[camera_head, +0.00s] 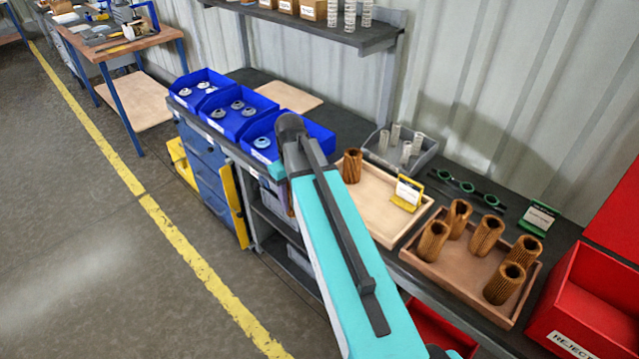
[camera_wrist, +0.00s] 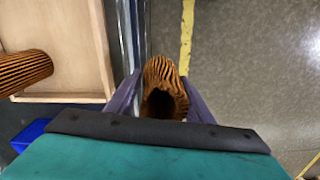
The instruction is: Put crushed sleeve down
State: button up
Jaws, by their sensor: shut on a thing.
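My gripper (camera_wrist: 162,98) is shut on a brown pleated sleeve (camera_wrist: 165,78), one finger on each side of it. The sleeve's open end faces the wrist camera and looks pinched out of round. In the wrist view it hangs past the bench edge, over the floor. In the head view my arm hides the gripper, and only a brown sliver of the sleeve (camera_head: 290,201) shows left of the arm. A red bin marked REJECT (camera_head: 569,345) stands at the far right. A pale wooden tray (camera_head: 380,216) holds one sleeve (camera_head: 352,165), which also shows in the wrist view (camera_wrist: 22,70).
A second wooden tray (camera_head: 421,269) holds several brown sleeves. A grey bin (camera_head: 425,158) holds several clear cylinders. Blue bins (camera_head: 233,121) with small parts stand at the bench's left. Another red bin (camera_head: 432,332) sits low beside my arm. The floor left is open.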

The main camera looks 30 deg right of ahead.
jog(key=s+a+f+m, duration=0.1)
jog(key=a+f, duration=0.1)
jog(key=a, duration=0.4)
jog(key=s+a+f, duration=0.2)
jog(key=a, duration=0.3)
jog(key=shift+a+m, duration=0.35)
jog(key=shift+m, duration=0.05)
jog(key=shift+s+f, duration=0.1)
jog(key=shift+s, duration=0.05)
